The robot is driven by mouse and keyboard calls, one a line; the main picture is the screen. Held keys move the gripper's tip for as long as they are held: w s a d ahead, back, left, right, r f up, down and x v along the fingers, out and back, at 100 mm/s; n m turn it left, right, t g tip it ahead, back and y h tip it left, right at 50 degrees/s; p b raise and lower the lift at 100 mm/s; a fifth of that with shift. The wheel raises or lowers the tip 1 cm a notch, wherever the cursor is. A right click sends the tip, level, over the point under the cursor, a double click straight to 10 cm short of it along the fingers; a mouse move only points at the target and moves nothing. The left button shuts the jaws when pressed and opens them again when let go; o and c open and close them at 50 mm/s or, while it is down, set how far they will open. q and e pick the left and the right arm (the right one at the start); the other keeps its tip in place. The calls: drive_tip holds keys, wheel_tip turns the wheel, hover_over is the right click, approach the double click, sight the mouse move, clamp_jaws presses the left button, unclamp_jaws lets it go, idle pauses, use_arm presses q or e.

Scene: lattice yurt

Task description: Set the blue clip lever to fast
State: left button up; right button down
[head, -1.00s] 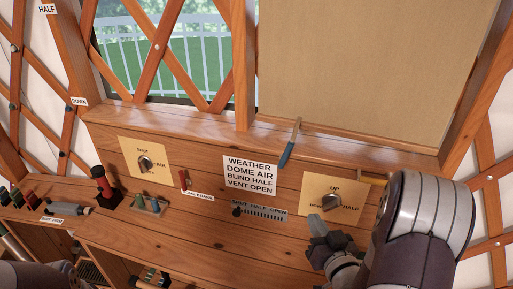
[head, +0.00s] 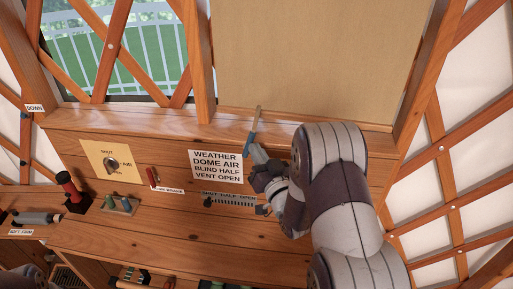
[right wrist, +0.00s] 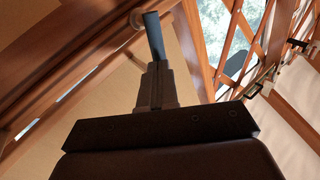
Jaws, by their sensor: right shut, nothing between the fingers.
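The blue clip lever (head: 251,142) stands on the wooden ledge under the tan blind, right of the weather sign, with a thin pale strip rising from its top. My right gripper (head: 258,152) is shut and empty, its fingertips at the lever's lower right side. Contact is unclear, and the gripper hides the lever's foot. In the right wrist view a blue-grey bar, which looks like the lever (right wrist: 153,38), rises just beyond the shut fingers (right wrist: 156,82). No "fast" label can be read. My left gripper is not in view.
The weather sign (head: 216,166) is fixed left of the lever, above a slotted scale (head: 232,199). My right arm covers the panel's right part.

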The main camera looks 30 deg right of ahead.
drive_tip(key=shift+w, duration=0.3)
drive_tip(key=shift+r, duration=0.15)
drive_tip(key=shift+w+a+r+n+g+p, duration=0.15)
drive_tip(key=shift+r+n+g+p, duration=0.2)
drive_tip(key=shift+n+p, duration=0.25)
drive_tip(key=shift+w+a+n+g, duration=0.2)
drive_tip(key=shift+a+n+g, duration=0.2)
drive_tip(key=shift+n+g, duration=0.45)
drive_tip(key=shift+f, duration=0.1)
